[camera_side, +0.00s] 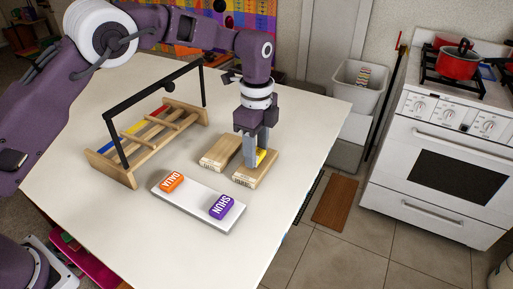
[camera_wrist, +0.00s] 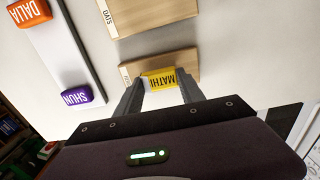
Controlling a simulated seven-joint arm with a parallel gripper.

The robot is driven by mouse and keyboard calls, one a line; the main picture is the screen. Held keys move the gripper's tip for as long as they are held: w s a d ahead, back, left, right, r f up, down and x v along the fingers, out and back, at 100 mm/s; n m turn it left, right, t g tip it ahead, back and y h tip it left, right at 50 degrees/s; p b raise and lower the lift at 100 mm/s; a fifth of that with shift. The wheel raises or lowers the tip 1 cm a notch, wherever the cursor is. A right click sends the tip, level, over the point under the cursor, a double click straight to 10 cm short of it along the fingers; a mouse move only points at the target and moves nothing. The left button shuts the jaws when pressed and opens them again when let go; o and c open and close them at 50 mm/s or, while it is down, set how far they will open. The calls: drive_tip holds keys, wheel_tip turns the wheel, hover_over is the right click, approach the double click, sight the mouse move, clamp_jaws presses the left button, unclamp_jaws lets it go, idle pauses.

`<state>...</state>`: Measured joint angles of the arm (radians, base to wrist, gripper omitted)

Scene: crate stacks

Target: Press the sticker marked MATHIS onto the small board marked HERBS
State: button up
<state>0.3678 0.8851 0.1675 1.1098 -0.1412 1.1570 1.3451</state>
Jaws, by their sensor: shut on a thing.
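My gripper (camera_side: 256,158) is shut on the yellow sticker marked MATHIS (camera_wrist: 161,79), which also shows between the fingertips in the side view (camera_side: 261,156). The sticker is low over the right-hand small wooden board (camera_side: 252,178); whether it touches the board is not clear. That board also shows in the wrist view (camera_wrist: 188,71); its end label is partly hidden by a finger and I cannot read it. The other wooden board (camera_side: 219,152) lies to its left and reads OATS in the wrist view (camera_wrist: 150,14).
A white-grey strip (camera_side: 193,203) carries an orange sticker DALIA (camera_side: 172,181) and a purple sticker SHUN (camera_side: 220,207). A wooden rack (camera_side: 128,178) with a black bar (camera_side: 150,93) stands to the left. The table's front right is clear.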

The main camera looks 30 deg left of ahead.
drive_tip(key=shift+f, duration=0.4)
drive_tip(key=o, duration=1.4)
drive_tip(key=shift+c, duration=0.2)
drive_tip(key=shift+r, duration=3)
